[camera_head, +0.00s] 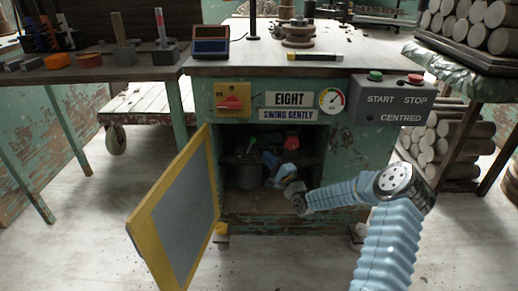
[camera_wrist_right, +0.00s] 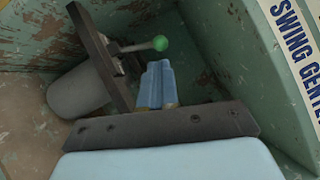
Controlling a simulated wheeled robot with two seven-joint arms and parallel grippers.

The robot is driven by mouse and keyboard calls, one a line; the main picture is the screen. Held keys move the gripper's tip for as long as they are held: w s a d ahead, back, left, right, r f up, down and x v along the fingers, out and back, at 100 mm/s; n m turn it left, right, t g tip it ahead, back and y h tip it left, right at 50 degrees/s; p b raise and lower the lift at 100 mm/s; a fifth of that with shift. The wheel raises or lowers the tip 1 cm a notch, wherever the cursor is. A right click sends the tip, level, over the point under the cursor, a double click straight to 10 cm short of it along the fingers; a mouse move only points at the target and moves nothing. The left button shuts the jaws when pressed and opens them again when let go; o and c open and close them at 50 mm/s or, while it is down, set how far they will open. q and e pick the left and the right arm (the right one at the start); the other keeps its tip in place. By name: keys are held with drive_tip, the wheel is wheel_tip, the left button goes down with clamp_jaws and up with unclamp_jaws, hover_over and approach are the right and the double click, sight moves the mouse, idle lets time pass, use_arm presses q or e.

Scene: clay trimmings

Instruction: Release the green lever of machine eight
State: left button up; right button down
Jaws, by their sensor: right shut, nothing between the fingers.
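Machine eight (camera_head: 343,160) stands ahead, with a label (camera_head: 289,99) reading EIGHT over SWING GENTLY. Its yellow-framed door (camera_head: 180,215) hangs open to the left. Inside the cabinet, the green lever (camera_head: 253,140) shows only as a small green spot in the head view. In the right wrist view its round green knob (camera_wrist_right: 160,43) sits on a thin metal rod coming from a dark bracket (camera_wrist_right: 100,55). My right gripper (camera_head: 274,162) reaches into the cabinet. Its blue fingers (camera_wrist_right: 155,68) are shut and empty, just below the knob in the wrist picture; contact is unclear. My left gripper is not in view.
A grey cylinder (camera_wrist_right: 78,92) sits beside the bracket. A red part (camera_head: 296,141) is at the cabinet's right inside. The cabinet walls are close around my gripper. A start/stop box (camera_head: 392,100), gauge (camera_head: 331,100) and red switch (camera_head: 231,103) are on the front.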

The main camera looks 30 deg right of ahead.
sight(253, 142)
drive_tip(key=w+r, duration=0.1)
drive_tip(key=w, duration=0.5)
drive_tip(key=shift+w+a, duration=0.15)
drive_tip(key=shift+w, duration=0.05)
drive_tip(key=shift+w+a+r+n+g, duration=0.1)
drive_tip(key=shift+a+r+n+g, duration=0.2)
drive_tip(key=shift+n, duration=0.2)
drive_tip(key=a+n+g, duration=0.1)
drive_tip(key=w+a+r+n+g, duration=0.1)
drive_tip(key=n, duration=0.1)
drive_tip(key=w+a+n+g, duration=0.1)
drive_tip(key=shift+r+n, duration=0.15)
drive_tip(key=shift+n, duration=0.25)
idle(0.3)
